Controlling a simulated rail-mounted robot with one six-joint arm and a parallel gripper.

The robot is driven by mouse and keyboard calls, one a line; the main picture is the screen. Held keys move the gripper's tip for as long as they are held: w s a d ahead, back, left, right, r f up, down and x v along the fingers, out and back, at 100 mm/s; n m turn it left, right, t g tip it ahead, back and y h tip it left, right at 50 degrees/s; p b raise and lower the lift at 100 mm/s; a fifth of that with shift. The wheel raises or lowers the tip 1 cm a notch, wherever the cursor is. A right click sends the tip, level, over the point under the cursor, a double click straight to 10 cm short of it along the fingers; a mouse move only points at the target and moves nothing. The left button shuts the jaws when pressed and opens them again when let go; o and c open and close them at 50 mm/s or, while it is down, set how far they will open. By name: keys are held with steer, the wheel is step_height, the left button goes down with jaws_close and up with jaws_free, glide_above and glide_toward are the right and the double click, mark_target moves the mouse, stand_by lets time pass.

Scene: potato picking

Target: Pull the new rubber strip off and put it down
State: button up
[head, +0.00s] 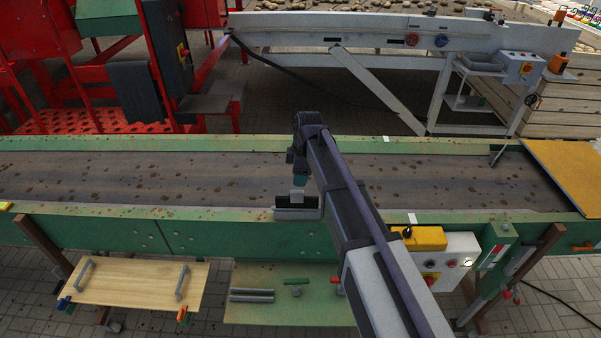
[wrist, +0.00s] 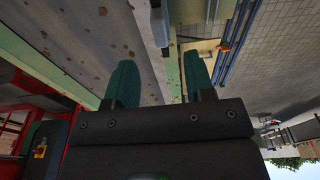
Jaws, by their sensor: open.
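A dark strip (head: 284,202), which looks like the rubber strip, stands along a pale metal holder (head: 298,214) on the near edge of the green conveyor. I cannot tell from its look whether it is new. My gripper (head: 298,181) is just above and behind the strip, pointing down, apart from it as far as I can tell. In the wrist view my gripper (wrist: 162,78) shows two green fingers spread wide with nothing between them. The grey holder (wrist: 159,22) shows beyond the fingertips. My arm hides part of the conveyor edge to the right.
The conveyor belt (head: 130,176) carries scattered soil clumps. Below are a wooden board (head: 135,284) with two handles and a green shelf (head: 300,310) with grey bars (head: 251,295) and a green tool (head: 296,281). A control box (head: 445,258) stands right of my arm.

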mark_target(296, 197)
steer(key=f+b, duration=0.3)
steer(key=a+f+b, duration=0.1)
steer(key=f+b, duration=0.7)
steer(key=shift+a, duration=0.15)
steer(key=shift+r, duration=0.1)
steer(key=shift+c, duration=0.5)
jaws_close()
